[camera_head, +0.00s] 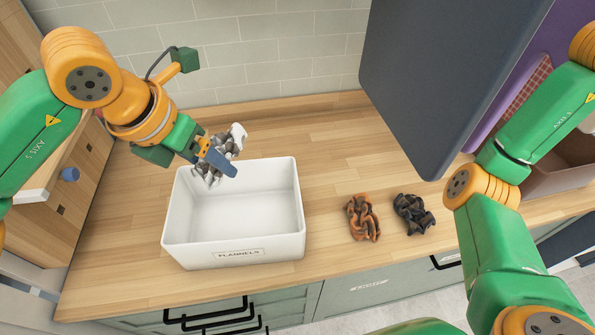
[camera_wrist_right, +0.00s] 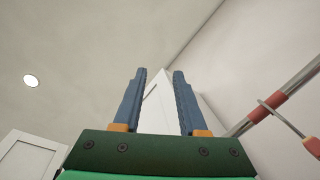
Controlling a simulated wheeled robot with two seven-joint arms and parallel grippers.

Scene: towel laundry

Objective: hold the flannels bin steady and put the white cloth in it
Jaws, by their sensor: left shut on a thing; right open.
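The white flannels bin (camera_head: 233,256) stands on the wooden counter, with a "FLANNELS" label on its front wall; the inside that shows looks empty. My left gripper (camera_head: 222,158) is shut on the crumpled white cloth (camera_head: 238,134), which looks white and grey. In the head view they are over the bin's back rim, left of its middle; the exact height above the rim is hard to tell. My right gripper (camera_wrist_right: 158,102) is open and empty in the right wrist view, in front of ceiling and wall. It does not show in the head view, and no gripper holds the bin.
An orange-brown crumpled cloth (camera_head: 363,218) and a dark grey one (camera_head: 413,214) lie on the counter right of the bin. A large dark panel (camera_head: 450,80) hangs at upper right. A brown bin (camera_head: 560,180) stands at far right, partly behind my right arm.

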